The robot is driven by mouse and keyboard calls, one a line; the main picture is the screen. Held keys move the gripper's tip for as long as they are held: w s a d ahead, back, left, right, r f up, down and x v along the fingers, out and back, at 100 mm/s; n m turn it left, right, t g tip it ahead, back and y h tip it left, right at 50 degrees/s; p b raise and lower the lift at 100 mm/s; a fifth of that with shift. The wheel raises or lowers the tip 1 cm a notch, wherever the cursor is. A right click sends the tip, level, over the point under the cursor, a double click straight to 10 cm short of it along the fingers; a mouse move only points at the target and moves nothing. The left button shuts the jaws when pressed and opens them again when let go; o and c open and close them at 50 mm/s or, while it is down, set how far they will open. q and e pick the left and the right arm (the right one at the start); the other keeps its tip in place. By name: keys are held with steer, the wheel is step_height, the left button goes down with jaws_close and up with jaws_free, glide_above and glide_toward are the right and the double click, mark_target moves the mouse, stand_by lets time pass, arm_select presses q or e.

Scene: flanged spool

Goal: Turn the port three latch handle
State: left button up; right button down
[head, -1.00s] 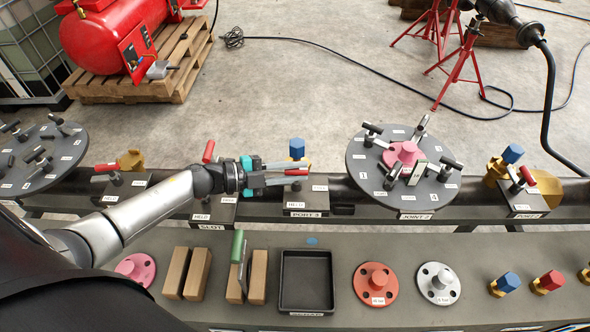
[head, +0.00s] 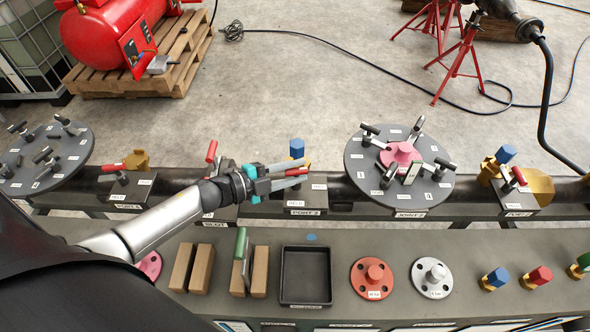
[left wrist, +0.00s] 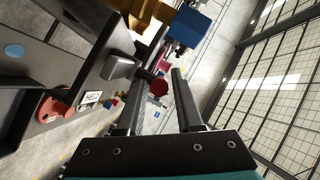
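The port three station (head: 305,212) stands on the dark pipe near the middle of the head view, with a blue cap (head: 297,148) at its back. My left gripper (head: 304,175) reaches over it from the left, fingers pointing right. Its latch handle is mostly hidden by the fingers in the head view. In the left wrist view my two fingers (left wrist: 157,98) are apart, and a dark red handle end (left wrist: 160,88) shows in the gap between them. I cannot tell whether either finger touches it. The blue cap (left wrist: 190,27) is beyond the fingers. My right gripper is not in view.
An upright red handle (head: 211,151) stands left of my gripper. A round plate (head: 437,192) with several clamps is to the right. The front bench holds a black tray (head: 306,303), wooden blocks (head: 202,268), a red flange (head: 373,292) and a silver flange (head: 431,292).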

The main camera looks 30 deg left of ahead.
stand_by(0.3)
arm_select(q)
steer(key=p+v, duration=0.1)
steer(key=v, duration=1.4)
